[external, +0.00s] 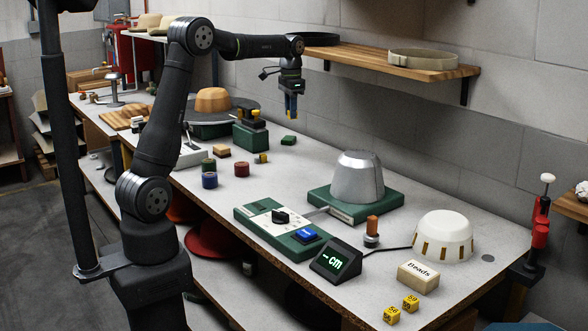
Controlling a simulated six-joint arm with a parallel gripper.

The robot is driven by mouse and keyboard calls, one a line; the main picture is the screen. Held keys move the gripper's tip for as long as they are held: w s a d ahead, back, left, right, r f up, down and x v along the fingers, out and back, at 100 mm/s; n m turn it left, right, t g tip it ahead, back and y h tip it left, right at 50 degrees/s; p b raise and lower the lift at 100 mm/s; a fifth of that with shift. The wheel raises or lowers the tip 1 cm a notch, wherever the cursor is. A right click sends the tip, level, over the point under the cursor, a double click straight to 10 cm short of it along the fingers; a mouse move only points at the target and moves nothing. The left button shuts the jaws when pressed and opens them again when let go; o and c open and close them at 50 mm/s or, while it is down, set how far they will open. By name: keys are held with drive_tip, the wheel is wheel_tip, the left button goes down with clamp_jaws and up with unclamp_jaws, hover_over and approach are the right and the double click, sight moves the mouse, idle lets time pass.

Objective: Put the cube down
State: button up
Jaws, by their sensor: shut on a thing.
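My gripper (291,108) hangs in the air over the back middle of the bench, pointing down. It is shut on a small cube, of which only a little yellow shows between the fingers; its faces are too small to read. Two yellow numbered cubes, one marked 58 (391,315) and one marked 59 (411,303), lie at the front right of the bench. A small yellow piece (262,158) lies on the bench below and left of my gripper. A small dark green block (289,140) lies under my gripper.
A green stand (250,137) with yellow pieces on top is left of my gripper. A wooden shelf (400,63) is above. Bench right of the green block is clear.

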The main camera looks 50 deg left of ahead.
drive_tip(key=s+a+n, duration=0.2)
drive_tip(key=s+a, duration=0.1)
drive_tip(key=a, duration=0.5)
drive_tip(key=s+a+n, duration=0.1)
drive_tip(key=s+a, duration=0.2)
drive_tip(key=a, duration=0.5)
hover_over(233, 162)
drive_tip(key=f, duration=1.8)
drive_tip(key=shift+s+d, duration=0.1)
drive_tip(key=shift+d, duration=0.2)
drive_tip(key=shift+a, duration=0.1)
drive_tip(key=shift+f, duration=2)
drive_tip(key=shift+f, duration=0.15)
drive_tip(key=o, duration=1)
drive_tip(key=shift+c, duration=0.2)
